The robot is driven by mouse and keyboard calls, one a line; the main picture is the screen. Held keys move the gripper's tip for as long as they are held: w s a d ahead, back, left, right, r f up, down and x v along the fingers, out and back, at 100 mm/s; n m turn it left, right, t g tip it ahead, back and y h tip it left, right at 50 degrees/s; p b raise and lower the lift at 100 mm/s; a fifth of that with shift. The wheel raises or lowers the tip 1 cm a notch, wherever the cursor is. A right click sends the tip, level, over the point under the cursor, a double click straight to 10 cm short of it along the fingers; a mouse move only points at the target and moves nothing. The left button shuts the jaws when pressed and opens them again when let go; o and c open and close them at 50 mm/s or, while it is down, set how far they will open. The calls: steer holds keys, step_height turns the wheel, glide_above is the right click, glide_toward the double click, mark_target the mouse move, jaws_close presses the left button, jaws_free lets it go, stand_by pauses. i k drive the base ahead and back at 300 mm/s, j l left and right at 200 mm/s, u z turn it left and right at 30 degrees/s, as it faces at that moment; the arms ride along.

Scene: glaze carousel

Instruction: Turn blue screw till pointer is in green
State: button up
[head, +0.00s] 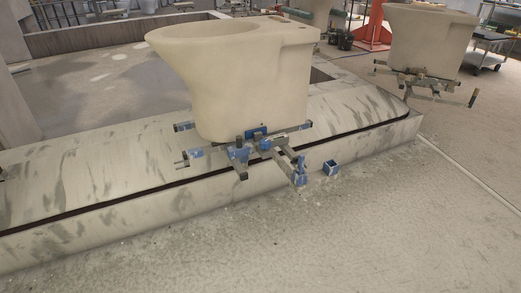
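A metal fixture (277,153) with several blue parts sits under a beige toilet bowl (245,75) on the conveyor ledge. An upright blue part (300,172) stands at the end of the fixture's arm that reaches toward me. A separate-looking blue square piece (331,168) shows just right of it. I cannot tell which blue part is the screw. The pointer and any green zone are too small to make out. My gripper is not in view.
The pale, dark-streaked ledge (110,170) has a dark slot along it and a raised front edge. A second toilet bowl on a fixture (425,45) stands at the upper right. The concrete floor (370,235) in front is clear. A red stand (375,28) is at the back.

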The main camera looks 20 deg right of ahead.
mark_target(265, 144)
steer(key=i+l+z, duration=0.15)
steer(key=z, duration=0.25)
steer(key=i+l+z, duration=0.15)
steer(key=z, duration=0.2)
steer(key=i+l+z, duration=0.15)
steer(key=z, duration=0.25)
